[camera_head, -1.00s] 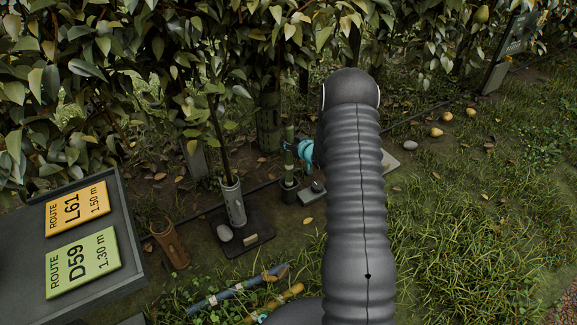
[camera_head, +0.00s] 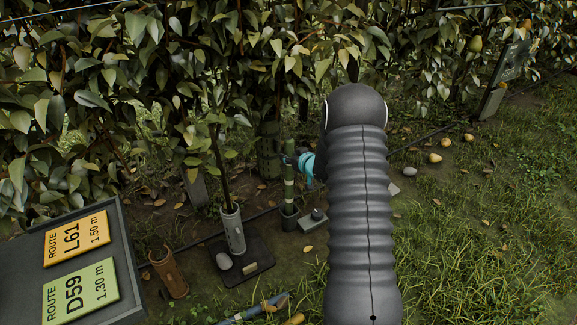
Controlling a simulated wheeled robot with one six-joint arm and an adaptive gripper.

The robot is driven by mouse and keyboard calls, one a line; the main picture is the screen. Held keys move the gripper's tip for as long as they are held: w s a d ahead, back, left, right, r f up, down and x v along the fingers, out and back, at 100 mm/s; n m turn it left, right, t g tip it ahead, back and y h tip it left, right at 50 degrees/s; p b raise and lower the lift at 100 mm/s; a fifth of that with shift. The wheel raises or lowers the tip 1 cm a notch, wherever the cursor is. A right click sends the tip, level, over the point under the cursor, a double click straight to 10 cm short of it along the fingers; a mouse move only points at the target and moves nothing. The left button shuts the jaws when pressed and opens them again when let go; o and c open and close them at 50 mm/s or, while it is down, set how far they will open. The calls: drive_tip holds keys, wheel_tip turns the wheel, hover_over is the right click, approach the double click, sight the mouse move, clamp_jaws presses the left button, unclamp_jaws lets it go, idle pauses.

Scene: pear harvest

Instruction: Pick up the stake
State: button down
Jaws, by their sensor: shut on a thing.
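The stake (camera_head: 289,190) is a slim green cane with pale bands. It stands upright, its lower end at the mouth of a small dark pot (camera_head: 290,222) on the ground; whether its foot is inside cannot be told. My gripper (camera_head: 292,162), with a teal part, reaches in from the right at the stake's upper part and is shut on it. My dark ribbed arm hides part of the gripper and the ground to the right.
A grey tube (camera_head: 233,232) with a thin trunk stands on a dark plate left of the pot. Leafy branches hang close behind. Fallen pears (camera_head: 434,157) lie on the open grass at right.

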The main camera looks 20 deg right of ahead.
sight(289, 138)
wheel_tip(289, 138, up, 12)
drive_tip(key=shift+f+p, duration=0.2)
drive_tip(key=shift+p, duration=0.55)
idle(0.5)
